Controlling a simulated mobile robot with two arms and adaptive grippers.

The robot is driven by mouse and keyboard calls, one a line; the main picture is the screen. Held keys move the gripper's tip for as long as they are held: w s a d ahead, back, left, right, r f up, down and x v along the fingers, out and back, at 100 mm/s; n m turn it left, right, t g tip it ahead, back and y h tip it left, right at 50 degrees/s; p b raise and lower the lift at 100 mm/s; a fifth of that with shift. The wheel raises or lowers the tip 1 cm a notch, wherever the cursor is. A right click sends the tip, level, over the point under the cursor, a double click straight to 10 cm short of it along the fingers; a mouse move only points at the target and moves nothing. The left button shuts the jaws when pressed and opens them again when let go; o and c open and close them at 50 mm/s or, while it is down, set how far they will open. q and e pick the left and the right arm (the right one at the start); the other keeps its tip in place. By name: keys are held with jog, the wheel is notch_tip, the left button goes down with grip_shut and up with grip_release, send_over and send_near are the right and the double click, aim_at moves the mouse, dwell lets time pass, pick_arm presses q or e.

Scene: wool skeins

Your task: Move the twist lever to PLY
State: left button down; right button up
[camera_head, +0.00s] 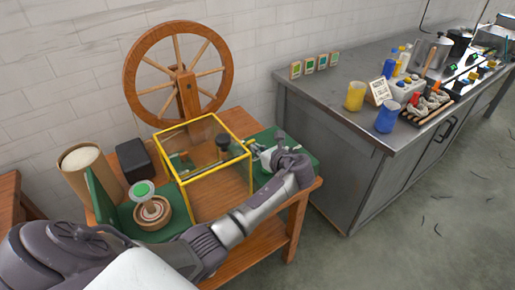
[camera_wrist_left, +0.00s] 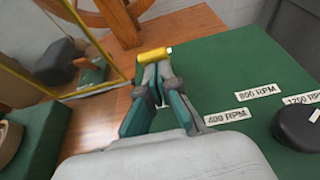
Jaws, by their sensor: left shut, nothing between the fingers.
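The lever's yellow handle (camera_wrist_left: 155,53), which I take for the twist lever, lies crosswise just past my left fingertips in the left wrist view. My left gripper (camera_wrist_left: 155,72) is shut and empty over the edge of a green panel (camera_wrist_left: 215,62); I cannot tell if it touches the handle. In the head view the left gripper (camera_head: 257,151) is at the right side of the yellow-framed clear box (camera_head: 216,168), over the green panel (camera_head: 309,163). The lever's lower part and any PLY label are hidden by the fingers. My right gripper is not in view.
A black knob (camera_wrist_left: 298,124) with RPM labels (camera_wrist_left: 257,92) sits right of the gripper on the panel. A spinning wheel (camera_head: 180,75) stands behind the box. A green stand with a bowl (camera_head: 154,215) is at left. A grey counter (camera_head: 335,105) with jars stands right.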

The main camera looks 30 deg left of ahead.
pick_arm(q)
jog(key=shift+w+a+r+g+h+p, duration=0.1)
jog(key=shift+a+r+g+h+p, duration=0.3)
jog(key=shift+p, duration=1.3)
jog(key=shift+w+a+r+g+h+p, duration=0.15)
jog(key=shift+r+h+p, duration=0.5)
jog(key=shift+p, duration=1.05)
jog(key=shift+a+r+g+h+p, duration=0.2)
jog(key=shift+r+h+p, duration=0.3)
jog(key=shift+p, duration=1.2)
jog(key=p, duration=0.1)
jog(key=a+h+p, duration=0.1)
jog(key=p, duration=0.1)
jog(key=g+h+p, duration=0.1)
jog(key=shift+w+a+r+p, duration=0.25)
jog(key=shift+w+p, duration=0.05)
jog(key=shift+w+a+f+h, duration=0.1)
jog(key=shift+a+f+h, duration=0.15)
jog(key=shift+f+h, duration=0.35)
jog(key=shift+r, duration=0.2)
jog(key=shift+r+p, duration=0.75)
jog(key=shift+p, duration=0.45)
